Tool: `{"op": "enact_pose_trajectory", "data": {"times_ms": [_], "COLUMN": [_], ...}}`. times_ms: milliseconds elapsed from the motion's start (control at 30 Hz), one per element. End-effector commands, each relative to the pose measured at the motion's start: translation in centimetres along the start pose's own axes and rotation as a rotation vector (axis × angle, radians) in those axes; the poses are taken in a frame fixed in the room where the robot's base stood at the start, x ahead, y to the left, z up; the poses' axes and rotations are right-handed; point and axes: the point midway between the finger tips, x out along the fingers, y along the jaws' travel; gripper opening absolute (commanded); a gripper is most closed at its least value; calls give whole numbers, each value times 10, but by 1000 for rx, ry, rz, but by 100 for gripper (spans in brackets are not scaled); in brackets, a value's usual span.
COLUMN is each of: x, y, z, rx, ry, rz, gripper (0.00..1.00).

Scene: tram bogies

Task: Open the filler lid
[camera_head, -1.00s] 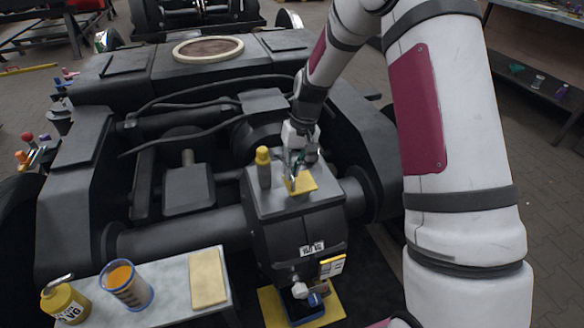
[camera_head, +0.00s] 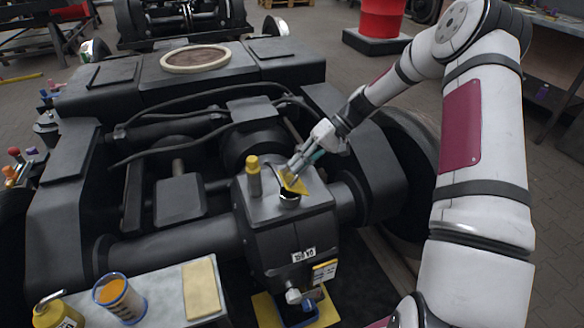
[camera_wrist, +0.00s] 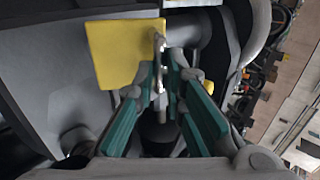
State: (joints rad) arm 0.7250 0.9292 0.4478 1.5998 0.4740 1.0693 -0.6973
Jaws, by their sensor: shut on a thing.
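The filler lid (camera_head: 295,183) is a yellow plate on top of the dark gearbox housing (camera_head: 292,232). It stands tilted up, and a round filler neck (camera_head: 289,199) with a dark opening shows below it. My gripper (camera_head: 292,174) is at the lid, coming in from the upper right. In the wrist view the yellow lid (camera_wrist: 120,52) fills the upper left, and my teal-padded fingers (camera_wrist: 164,82) are closed on a thin grey metal part at its right edge. The exact grip on the lid is partly hidden by the fingers.
A yellow-capped post (camera_head: 253,176) stands on the housing just left of the lid. Black hoses (camera_head: 190,118) run behind. A side table (camera_head: 160,300) at the lower left holds a cup of orange liquid (camera_head: 118,298), a yellow oil can (camera_head: 58,312) and a folded cloth (camera_head: 201,288).

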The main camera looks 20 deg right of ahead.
Motion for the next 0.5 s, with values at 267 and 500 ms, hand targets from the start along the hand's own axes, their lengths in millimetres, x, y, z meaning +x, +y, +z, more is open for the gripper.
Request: {"op": "enact_pose_trajectory", "data": {"times_ms": [267, 500], "x": [-17, -26], "y": [20, 33], "z": [0, 0], "rx": [1, 1], "ry": [2, 0], "rz": [-259, -434], "gripper": [0, 0]}}
